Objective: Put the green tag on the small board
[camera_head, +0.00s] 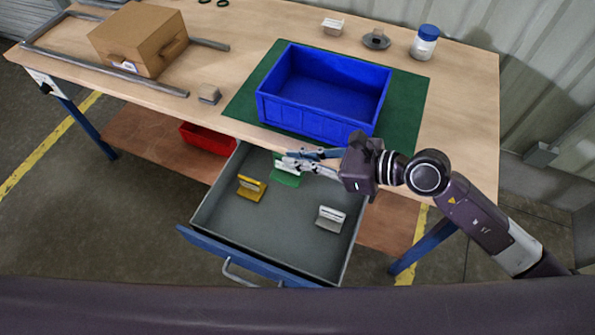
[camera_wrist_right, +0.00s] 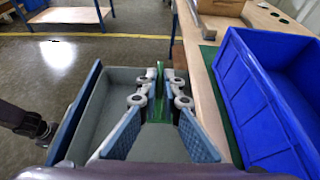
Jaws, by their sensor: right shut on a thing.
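The green tag (camera_head: 286,177) is at the far side of the open drawer (camera_head: 270,221), by the table's front edge. My right gripper (camera_head: 290,162) is shut on it. In the right wrist view the green tag (camera_wrist_right: 160,76) shows edge-on as a thin upright strip between the fingers of my right gripper (camera_wrist_right: 161,88). I cannot tell whether it touches the drawer floor. I cannot pick out a small board with certainty.
A yellow tag (camera_head: 251,188) and a white tag (camera_head: 330,218) stand in the drawer. Above, a blue crate (camera_head: 315,118) sits on a green mat (camera_head: 407,95). A cardboard box (camera_head: 135,40), a grey block (camera_head: 209,94) and a blue-lidded jar (camera_head: 425,43) are on the table.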

